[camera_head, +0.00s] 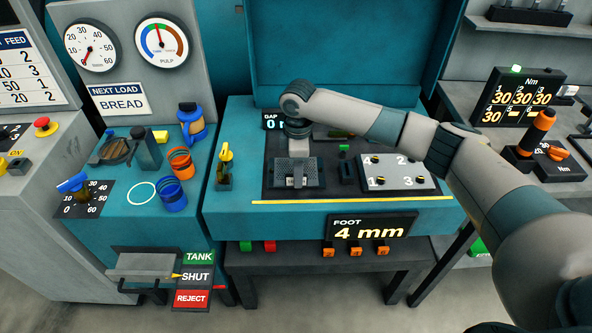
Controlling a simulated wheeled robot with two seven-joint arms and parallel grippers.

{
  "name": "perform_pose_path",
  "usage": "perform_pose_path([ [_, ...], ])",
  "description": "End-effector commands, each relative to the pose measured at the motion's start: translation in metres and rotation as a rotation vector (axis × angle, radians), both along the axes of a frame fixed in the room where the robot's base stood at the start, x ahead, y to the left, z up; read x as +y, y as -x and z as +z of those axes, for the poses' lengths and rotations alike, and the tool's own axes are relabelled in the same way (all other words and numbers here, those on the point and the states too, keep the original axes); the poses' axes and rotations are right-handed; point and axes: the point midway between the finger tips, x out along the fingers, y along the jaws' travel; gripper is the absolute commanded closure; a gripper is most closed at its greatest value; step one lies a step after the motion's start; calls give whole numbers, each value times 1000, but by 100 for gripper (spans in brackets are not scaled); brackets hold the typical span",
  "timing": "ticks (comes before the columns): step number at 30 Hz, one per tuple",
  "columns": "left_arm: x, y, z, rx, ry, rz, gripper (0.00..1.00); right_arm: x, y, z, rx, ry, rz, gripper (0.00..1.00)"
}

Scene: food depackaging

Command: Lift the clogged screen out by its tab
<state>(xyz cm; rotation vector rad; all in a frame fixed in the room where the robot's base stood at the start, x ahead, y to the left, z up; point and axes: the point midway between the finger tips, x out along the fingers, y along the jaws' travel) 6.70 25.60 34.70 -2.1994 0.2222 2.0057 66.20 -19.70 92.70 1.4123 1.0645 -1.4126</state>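A dark grey perforated plate, which looks like the screen (312,179), sits in the dark bed of the teal machine (235,205), left of a light panel. My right arm reaches in from the right, and its wrist points down over this plate. My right gripper (297,182) is at the plate's middle, close to or touching it. The fingertips are small and partly merge with the plate, so I cannot tell whether they are open or shut. The tab cannot be made out and may be behind the gripper. My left gripper is not in view.
A light panel (397,184) with numbered knobs lies right of the plate. A yellow-handled lever (225,158) stands to its left. Orange and blue cups (171,194) stand on the left bench. A sign (372,228) reading "FOOT 4 mm" hangs at the front. The machine's raised lid is behind.

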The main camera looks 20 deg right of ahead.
Motion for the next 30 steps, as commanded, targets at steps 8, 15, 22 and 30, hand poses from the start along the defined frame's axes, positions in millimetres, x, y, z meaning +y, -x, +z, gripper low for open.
perform_pose_path([
  [8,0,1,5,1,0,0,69,0,0,-15,-1,1,1,67],
  [15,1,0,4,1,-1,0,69,0,0,-15,-1,1,0,67],
  [22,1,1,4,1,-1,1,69,0,0,-15,-1,1,0,89],
  [30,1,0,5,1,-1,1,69,0,0,-14,-2,1,0,100],
])
